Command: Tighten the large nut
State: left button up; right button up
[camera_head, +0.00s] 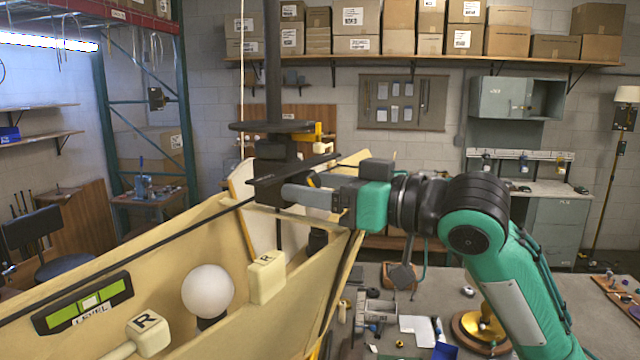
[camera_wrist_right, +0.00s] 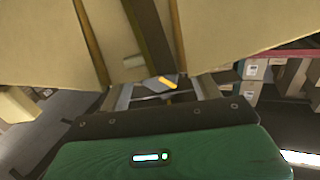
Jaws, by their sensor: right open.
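My right arm comes in from the right in the head view. Its right gripper (camera_head: 283,190) is at a dark upright post (camera_head: 273,70) with a wide black disc (camera_head: 272,127), just below that disc. In the right wrist view the two fingers of the right gripper (camera_wrist_right: 163,93) are apart. Between and beyond them is a small grey piece with an orange-yellow strip (camera_wrist_right: 162,83), at the foot of a dark bar (camera_wrist_right: 150,40). I cannot tell whether this piece is the large nut, or whether the fingers touch it. My left gripper does not show.
A large cream trough-like body (camera_head: 120,270) with a long black rod (camera_head: 150,235) fills the left foreground. It holds a white globe (camera_head: 208,291), a green level (camera_head: 84,303) and cream blocks marked R (camera_head: 267,277). A grey bench with small parts and a brass base (camera_head: 480,325) lies at lower right.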

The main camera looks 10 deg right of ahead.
jog(key=c, duration=1)
jog(key=shift+n, duration=0.8)
jog(key=o, duration=1)
jog(key=b+v, duration=0.7)
jog(key=v, duration=0.7)
